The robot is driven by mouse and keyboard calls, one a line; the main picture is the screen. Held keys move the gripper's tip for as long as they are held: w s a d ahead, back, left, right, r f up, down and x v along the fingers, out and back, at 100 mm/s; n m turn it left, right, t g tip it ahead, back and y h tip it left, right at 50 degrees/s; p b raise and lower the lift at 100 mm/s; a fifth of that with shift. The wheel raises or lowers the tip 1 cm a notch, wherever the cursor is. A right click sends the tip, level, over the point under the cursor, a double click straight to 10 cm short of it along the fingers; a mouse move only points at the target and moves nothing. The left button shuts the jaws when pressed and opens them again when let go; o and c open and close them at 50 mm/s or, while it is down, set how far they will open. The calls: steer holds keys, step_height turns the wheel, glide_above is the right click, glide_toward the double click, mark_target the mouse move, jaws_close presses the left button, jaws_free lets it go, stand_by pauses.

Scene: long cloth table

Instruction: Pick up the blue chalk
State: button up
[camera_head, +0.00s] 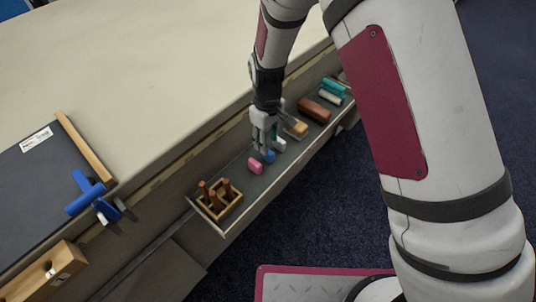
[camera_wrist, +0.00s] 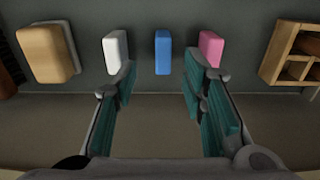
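The blue chalk (camera_wrist: 162,52) stands out in the middle of the wrist view, lying on the dark tray floor between a white chalk (camera_wrist: 116,50) and a pink chalk (camera_wrist: 210,48). In the head view the blue chalk (camera_head: 268,157) is partly hidden by my gripper (camera_head: 264,148). My gripper (camera_wrist: 162,75) is open and empty in the wrist view, with its teal-padded fingers spread to either side of the blue chalk's line. The fingertips appear close to the white and pink chalks; I cannot tell whether they touch.
The narrow tray (camera_head: 232,226) holds a wooden divided box (camera_head: 214,213), a tan block (camera_head: 298,130), a brown block (camera_head: 314,109) and teal pieces (camera_head: 333,86). A pale table (camera_head: 130,70) lies behind, with a dark board (camera_head: 40,185) and a blue clamp (camera_head: 86,193) at left.

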mark_target(268, 155)
steer(key=shift+s+f, duration=0.15)
steer(key=shift+f, duration=1.35)
steer(key=shift+s+f, duration=0.1)
steer(key=shift+f, duration=1.4)
steer(key=shift+c, duration=0.3)
jaws_close()
